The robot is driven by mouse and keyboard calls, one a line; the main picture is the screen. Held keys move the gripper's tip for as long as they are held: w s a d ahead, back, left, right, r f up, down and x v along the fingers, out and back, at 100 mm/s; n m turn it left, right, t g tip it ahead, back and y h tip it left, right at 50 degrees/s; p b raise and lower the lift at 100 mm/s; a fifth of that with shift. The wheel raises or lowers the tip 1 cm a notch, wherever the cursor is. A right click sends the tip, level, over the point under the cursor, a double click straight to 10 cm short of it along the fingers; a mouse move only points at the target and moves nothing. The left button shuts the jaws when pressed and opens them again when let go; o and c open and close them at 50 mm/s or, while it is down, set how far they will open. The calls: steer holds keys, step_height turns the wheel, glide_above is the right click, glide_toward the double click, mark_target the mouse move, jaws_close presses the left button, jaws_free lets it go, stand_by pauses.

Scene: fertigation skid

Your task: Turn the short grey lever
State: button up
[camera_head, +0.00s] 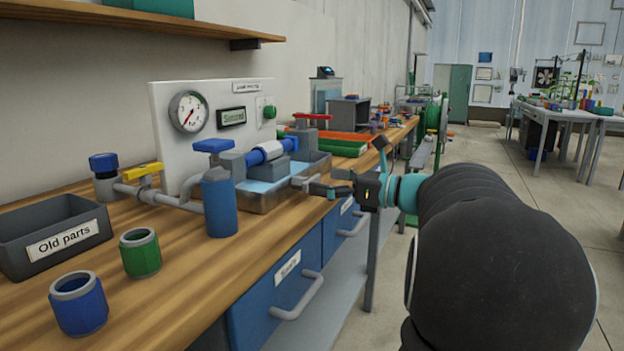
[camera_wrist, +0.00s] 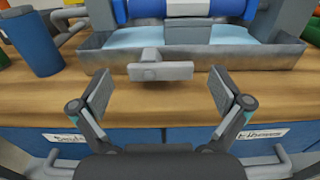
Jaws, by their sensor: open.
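The short grey lever (camera_wrist: 162,71) sticks out from the front wall of a metal tray (camera_wrist: 105,58). In the wrist view it lies level, just ahead of my gripper and roughly centred between the fingers. My gripper (camera_wrist: 160,90) is open and empty, with one finger pad to each side and a gap to the lever. In the head view the lever (camera_head: 303,182) shows at the tray's front right corner, close to the tips of my gripper (camera_head: 330,184). From there I cannot tell whether they touch.
A blue cylinder (camera_head: 220,203) stands left of the tray, joined to grey pipes with a yellow-handled valve (camera_head: 144,171). A blue pipe fitting (camera_head: 265,152) sits over the tray. An "Old parts" box (camera_head: 50,233) and two cups stand left. Blue drawers (camera_head: 280,290) lie below the bench edge.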

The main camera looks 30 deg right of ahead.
mark_target(314, 179)
steer(key=shift+x, duration=1.6)
steer(key=c, duration=1.1)
